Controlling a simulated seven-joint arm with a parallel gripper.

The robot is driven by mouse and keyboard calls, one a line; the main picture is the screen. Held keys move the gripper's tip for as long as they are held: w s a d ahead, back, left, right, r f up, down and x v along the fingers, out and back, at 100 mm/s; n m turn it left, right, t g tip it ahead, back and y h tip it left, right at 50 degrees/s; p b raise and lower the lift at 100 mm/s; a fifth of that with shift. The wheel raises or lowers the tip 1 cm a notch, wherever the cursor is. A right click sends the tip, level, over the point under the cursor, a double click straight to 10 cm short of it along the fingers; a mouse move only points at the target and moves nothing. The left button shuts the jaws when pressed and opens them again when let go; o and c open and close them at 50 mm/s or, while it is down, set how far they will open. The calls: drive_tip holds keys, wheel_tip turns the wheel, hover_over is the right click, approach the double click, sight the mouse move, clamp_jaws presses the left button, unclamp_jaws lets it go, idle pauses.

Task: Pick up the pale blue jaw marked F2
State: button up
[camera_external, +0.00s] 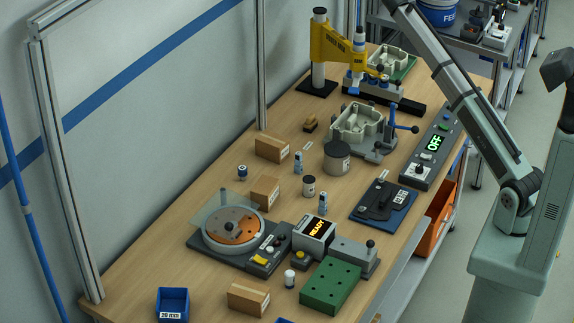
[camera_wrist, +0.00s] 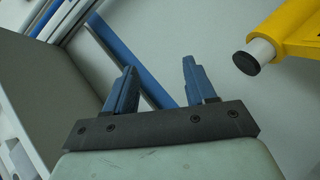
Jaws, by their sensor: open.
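My gripper (camera_wrist: 159,64) shows in the wrist view with its two blue fingers apart and nothing between them. It is outside the external view, where my arm runs out past the top edge. I cannot make out a jaw with a readable F2 mark in either view. Two small pale blue and white upright pieces stand on the bench in the external view, one near the middle (camera_external: 298,162) and one behind the READY display (camera_external: 323,203). I cannot tell whether either is the jaw.
A yellow press (camera_external: 337,43) stands at the far end of the bench (camera_external: 215,182); its yellow arm (camera_wrist: 299,30) also shows in the wrist view. A round turntable unit (camera_external: 262,262), a READY display (camera_external: 314,232), a grey fixture (camera_external: 357,128) and several cartons crowd the bench.

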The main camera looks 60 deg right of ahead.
drive_tip(key=w+a+f+m+g+y, duration=0.1)
drive_tip(key=w+a+f+m+y, duration=0.3)
drive_tip(key=a, duration=0.7)
drive_tip(key=w+a+f+m+g, duration=0.15)
drive_tip(key=a+f, duration=0.35)
drive_tip(key=a, duration=0.5)
drive_tip(key=m+g+y, duration=0.5)
drive_tip(key=m+g, duration=0.4)
drive_tip(key=m, duration=0.9)
hover_over(298, 165)
drive_tip(key=f, duration=2)
drive_tip(key=shift+w+d, duration=0.1)
drive_tip(key=shift+d, duration=0.25)
drive_tip(key=shift+f+m, duration=0.25)
drive_tip(key=shift+f, duration=0.2)
wheel_tip(298, 165, down, 13)
